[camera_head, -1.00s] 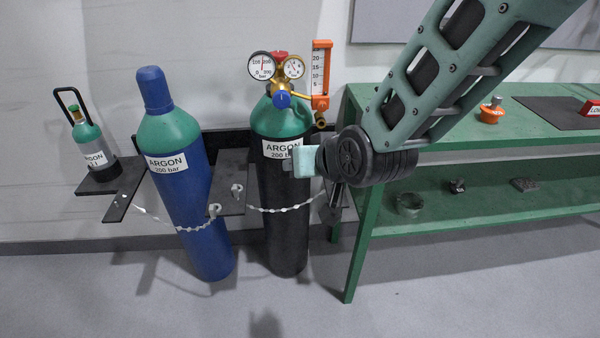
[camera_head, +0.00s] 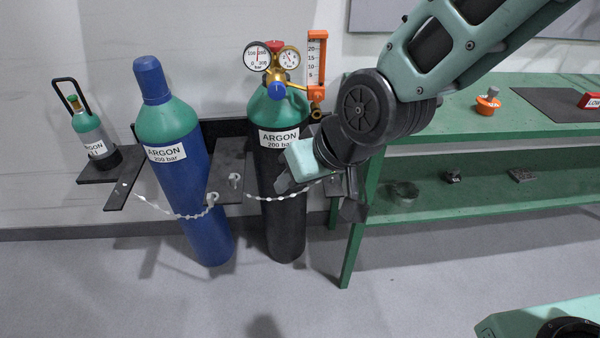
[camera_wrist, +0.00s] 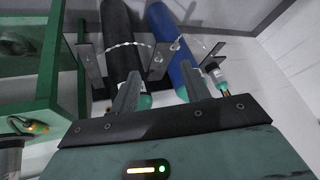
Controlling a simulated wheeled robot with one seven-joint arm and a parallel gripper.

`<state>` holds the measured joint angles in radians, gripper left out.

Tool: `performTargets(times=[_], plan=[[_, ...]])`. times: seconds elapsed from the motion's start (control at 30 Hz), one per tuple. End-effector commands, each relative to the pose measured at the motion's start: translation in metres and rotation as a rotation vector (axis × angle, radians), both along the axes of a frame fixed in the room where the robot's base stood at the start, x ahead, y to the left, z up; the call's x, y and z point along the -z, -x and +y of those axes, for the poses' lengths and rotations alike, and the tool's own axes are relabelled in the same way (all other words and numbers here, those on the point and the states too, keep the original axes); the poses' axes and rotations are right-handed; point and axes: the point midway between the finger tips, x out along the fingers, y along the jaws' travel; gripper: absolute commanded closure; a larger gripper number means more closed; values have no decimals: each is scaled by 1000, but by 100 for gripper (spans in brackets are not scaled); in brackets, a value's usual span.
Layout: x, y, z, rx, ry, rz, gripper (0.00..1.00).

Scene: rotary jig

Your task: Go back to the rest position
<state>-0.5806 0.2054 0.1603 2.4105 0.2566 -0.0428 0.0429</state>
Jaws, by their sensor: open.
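My gripper (camera_head: 316,200) is in front of the black argon cylinder (camera_head: 283,222) in the head view, its fingers spread and nothing between them. In the wrist view my gripper (camera_wrist: 160,74) shows two parted fingers with an empty gap. The black cylinder has a green shoulder and carries a regulator with two gauges (camera_head: 272,58) and an orange flowmeter (camera_head: 316,60). A blue argon cylinder (camera_head: 205,205) stands to its left, tilted in the picture. Both also show in the wrist view, the black one (camera_wrist: 120,40) and the blue one (camera_wrist: 178,50).
A green bench (camera_head: 460,118) with a lower shelf (camera_head: 480,180) stands right of the cylinders, close to my arm. A small argon bottle (camera_head: 92,138) sits on a bracket (camera_head: 100,170) at left. White chains (camera_head: 275,198) hang by the cylinders. The floor in front is mostly clear.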

Motion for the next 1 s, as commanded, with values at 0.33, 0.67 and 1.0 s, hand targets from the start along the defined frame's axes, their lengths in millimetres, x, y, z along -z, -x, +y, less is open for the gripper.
performTargets(times=[0.33,0.67,1.0], plan=[[-15,25,-13,-44,48,61,53],[-53,130,-90,-219,334,310,53],[-57,145,-105,-241,388,348,53]])
